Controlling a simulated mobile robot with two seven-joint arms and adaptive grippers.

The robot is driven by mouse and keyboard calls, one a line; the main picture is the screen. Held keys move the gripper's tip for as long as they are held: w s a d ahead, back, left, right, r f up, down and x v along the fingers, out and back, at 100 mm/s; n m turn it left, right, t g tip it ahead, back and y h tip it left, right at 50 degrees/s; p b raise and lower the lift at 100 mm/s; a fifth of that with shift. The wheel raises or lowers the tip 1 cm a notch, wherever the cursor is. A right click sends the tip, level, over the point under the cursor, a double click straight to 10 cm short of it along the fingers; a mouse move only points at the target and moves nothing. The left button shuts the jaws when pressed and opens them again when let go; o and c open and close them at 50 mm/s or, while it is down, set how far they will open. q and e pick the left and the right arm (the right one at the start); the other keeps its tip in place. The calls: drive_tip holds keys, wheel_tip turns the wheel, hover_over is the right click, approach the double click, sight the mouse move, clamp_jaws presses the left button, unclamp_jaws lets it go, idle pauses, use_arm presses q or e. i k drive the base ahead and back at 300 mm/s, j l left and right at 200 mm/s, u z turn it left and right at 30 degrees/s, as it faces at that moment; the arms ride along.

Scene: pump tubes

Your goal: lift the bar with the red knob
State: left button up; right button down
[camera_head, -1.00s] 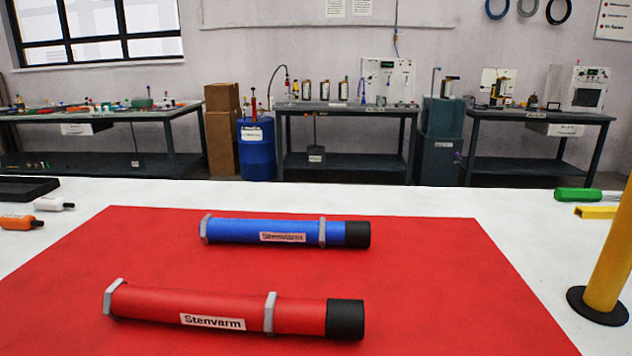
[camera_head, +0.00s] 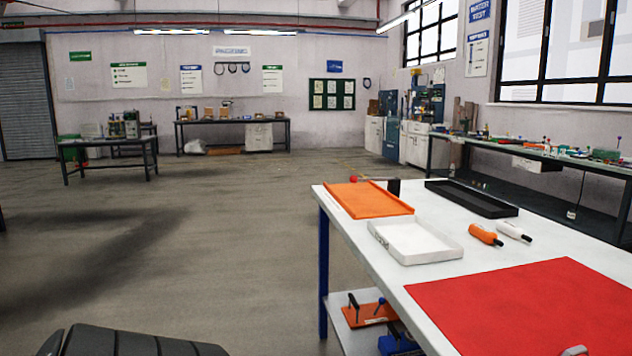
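A small red knob (camera_head: 354,179) shows at the far left corner of the white table (camera_head: 350,235), just behind the orange tray (camera_head: 368,200). A thin bar seems to run right from it towards a small black upright block (camera_head: 393,187). The bar is small in view, and I cannot tell whether it is joined to the block. Neither of my grippers can be made out in this view.
A white tray (camera_head: 415,241), a black tray (camera_head: 472,198), an orange bottle (camera_head: 485,235) and a white bottle (camera_head: 514,231) are on the table. A red mat (camera_head: 530,305) lies in front. The lower shelf (camera_head: 350,335) holds pieces with black and blue knobs. Floor left is open.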

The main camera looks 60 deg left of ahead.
sight(354, 179)
drive_tip(key=j+u, duration=0.1)
drive_tip(key=u, duration=1.55)
drive_tip(key=i+j+z, duration=0.15)
drive_tip(key=j, duration=0.2)
drive_tip(key=i+j+z, duration=0.3)
drive_tip(key=i+j, duration=0.15)
drive_tip(key=j, duration=0.3)
drive_tip(key=i+j+z, duration=0.15)
drive_tip(key=j, duration=0.25)
drive_tip(key=i+j+z, duration=0.15)
drive_tip(key=j, duration=0.25)
drive_tip(key=i+j+z, duration=0.15)
drive_tip(key=j, duration=0.25)
drive_tip(key=k, duration=0.05)
